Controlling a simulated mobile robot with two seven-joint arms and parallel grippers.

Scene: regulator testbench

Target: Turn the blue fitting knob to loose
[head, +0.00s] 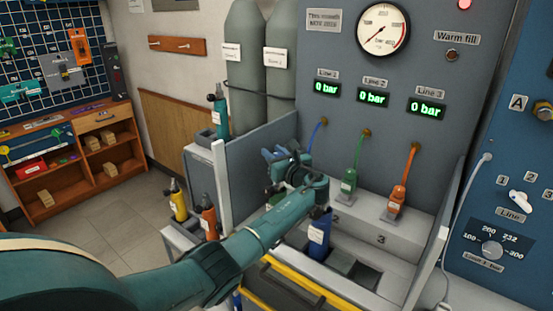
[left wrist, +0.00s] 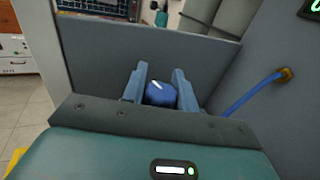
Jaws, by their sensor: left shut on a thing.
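The blue fitting knob (left wrist: 160,95) shows between my left fingers in the left wrist view. It is dark blue, with a white mark that slants to the upper left. My left gripper (left wrist: 160,82) is shut on it, one pale blue finger on each side. In the head view my left gripper (head: 273,157) is at the left end of the bench, in front of the lower end of the blue hose (head: 318,134). My gripper and wrist hide the knob there. My right gripper is not in view.
Green (head: 348,182) and orange (head: 396,202) fittings stand right of my left wrist. A blue cylinder (head: 319,238) stands below my wrist. A grey side panel (head: 258,160) is close on the left. The line displays (head: 373,98) read 0 bar.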

